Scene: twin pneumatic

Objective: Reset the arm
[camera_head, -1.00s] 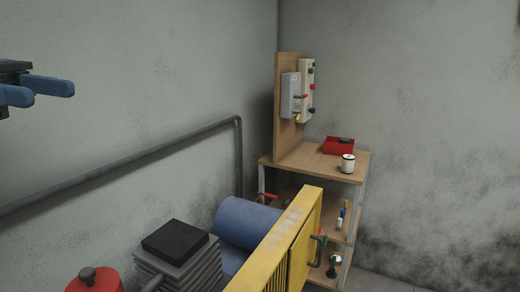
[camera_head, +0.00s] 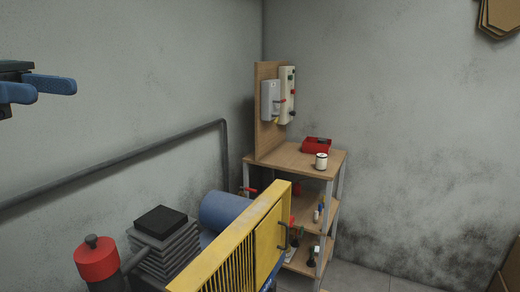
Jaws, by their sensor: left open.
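My left gripper (camera_head: 72,88) is at the upper left edge, with its blue fingers apart and nothing between them. It is in the air in front of the grey wall, well away from the shelf and the machine. Only its fingers and part of its dark body show. My right gripper is out of view.
A wooden shelf (camera_head: 290,156) holds a red box (camera_head: 317,145) and a white mug (camera_head: 321,161). A board (camera_head: 268,140) with control boxes stands on it. A yellow guard (camera_head: 225,245), blue cylinder (camera_head: 222,208), dark stacked plates (camera_head: 165,248) and red-capped post (camera_head: 97,262) fill the lower middle.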

